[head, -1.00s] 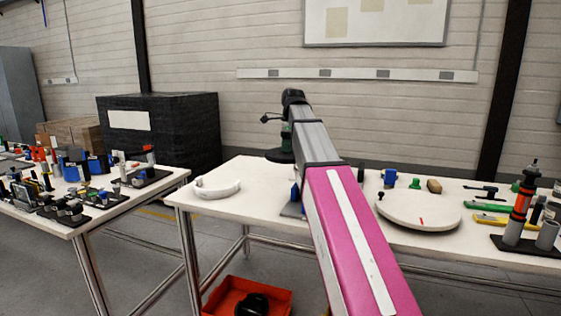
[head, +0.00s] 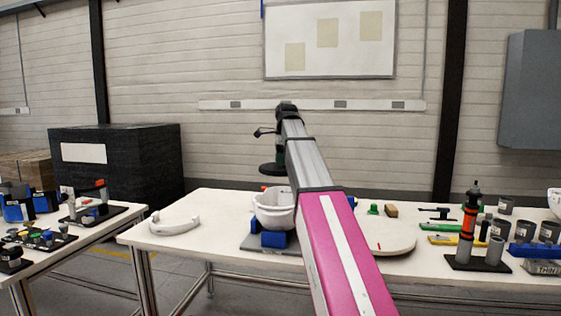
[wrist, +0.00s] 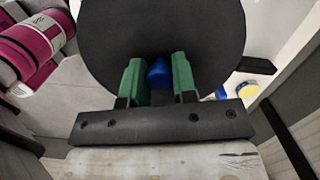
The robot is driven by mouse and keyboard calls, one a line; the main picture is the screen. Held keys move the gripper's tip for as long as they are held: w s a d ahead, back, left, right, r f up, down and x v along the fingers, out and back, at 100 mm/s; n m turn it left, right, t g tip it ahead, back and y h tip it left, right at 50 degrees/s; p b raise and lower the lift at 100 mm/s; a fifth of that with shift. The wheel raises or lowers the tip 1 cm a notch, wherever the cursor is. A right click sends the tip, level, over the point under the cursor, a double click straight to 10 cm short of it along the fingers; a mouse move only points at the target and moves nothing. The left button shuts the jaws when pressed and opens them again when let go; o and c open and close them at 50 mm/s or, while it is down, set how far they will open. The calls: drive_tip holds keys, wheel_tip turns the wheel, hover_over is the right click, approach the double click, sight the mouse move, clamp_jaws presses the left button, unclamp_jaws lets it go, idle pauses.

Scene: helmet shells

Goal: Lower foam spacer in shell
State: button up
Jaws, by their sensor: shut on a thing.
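The foam spacer is a flat dark round disc with a blue knob in the wrist view (wrist: 160,28). My gripper (wrist: 158,76) has its two green fingers shut on that knob. In the head view the dark spacer (head: 272,169) hangs level under my gripper, clear of the table. The white helmet shell (head: 272,208) sits on blue supports (head: 274,239) on a grey base, below the spacer. The spacer is above and apart from the shell. My arm hides the shell's right side, and its inside cannot be seen well.
A white curved piece (head: 174,224) lies on the worktable (head: 160,246) to the left. A round cream disc (head: 385,237) lies right of the shell, partly behind my arm. Tools, cups and an orange-black device (head: 468,225) crowd the right side. Another cluttered table stands at far left.

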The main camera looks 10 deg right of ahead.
drive_tip(key=shift+r, duration=0.65)
wheel_tip(320, 180, down, 7)
drive_tip(key=shift+f, duration=0.15)
idle(0.7)
wheel_tip(320, 180, down, 9)
drive_tip(key=shift+r, duration=0.2)
drive_tip(key=shift+s+f, duration=0.15)
drive_tip(key=shift+f, duration=0.4)
clamp_jaws()
idle(0.9)
drive_tip(key=shift+s+f, duration=0.1)
drive_tip(key=o, duration=0.8)
unclamp_jaws()
drive_tip(key=shift+d, duration=0.1)
